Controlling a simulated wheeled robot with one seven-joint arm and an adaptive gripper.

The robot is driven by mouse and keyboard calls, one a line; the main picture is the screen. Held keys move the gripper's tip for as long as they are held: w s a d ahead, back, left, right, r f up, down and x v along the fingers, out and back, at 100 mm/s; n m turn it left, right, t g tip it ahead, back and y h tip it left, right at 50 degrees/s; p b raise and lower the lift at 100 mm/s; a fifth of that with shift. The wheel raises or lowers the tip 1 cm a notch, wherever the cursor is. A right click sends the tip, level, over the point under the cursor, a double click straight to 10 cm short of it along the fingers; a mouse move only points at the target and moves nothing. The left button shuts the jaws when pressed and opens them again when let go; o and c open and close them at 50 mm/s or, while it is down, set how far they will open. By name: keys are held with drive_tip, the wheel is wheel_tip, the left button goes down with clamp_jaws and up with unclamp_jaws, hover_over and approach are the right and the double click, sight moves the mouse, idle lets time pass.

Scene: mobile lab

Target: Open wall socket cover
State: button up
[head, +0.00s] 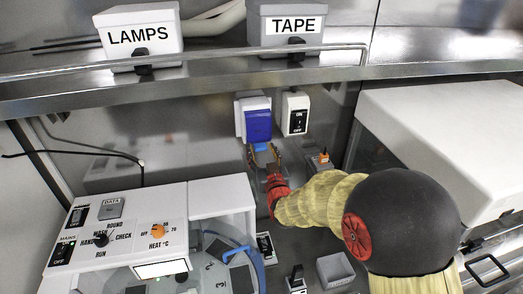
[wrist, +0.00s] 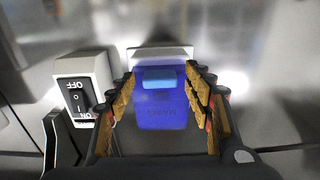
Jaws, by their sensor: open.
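The wall socket has a blue cover (head: 258,125) on a pale housing (head: 240,117) fixed to the metal back wall. The cover lies down over the socket front and looks closed, with a light blue tab at its lower edge. My gripper (head: 264,160) is just below the cover, its fingers open. In the wrist view, which appears upside down, the blue cover (wrist: 163,108) and its light blue tab (wrist: 165,78) show between the two orange-padded fingers of my gripper (wrist: 163,90). I see a gap on each side. I cannot tell how far the fingertips are from the wall.
A white ON/OFF switch (head: 296,113) sits right of the socket; it also shows in the wrist view (wrist: 82,95). Above is a metal shelf (head: 210,85) with LAMPS (head: 140,37) and TAPE (head: 287,28) boxes. A white machine (head: 220,195) stands lower left, a large white box (head: 445,125) right.

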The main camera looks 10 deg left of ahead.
drive_tip(key=shift+w, duration=0.1)
drive_tip(key=shift+c, duration=1)
drive_tip(key=c, duration=1.1)
clamp_jaws()
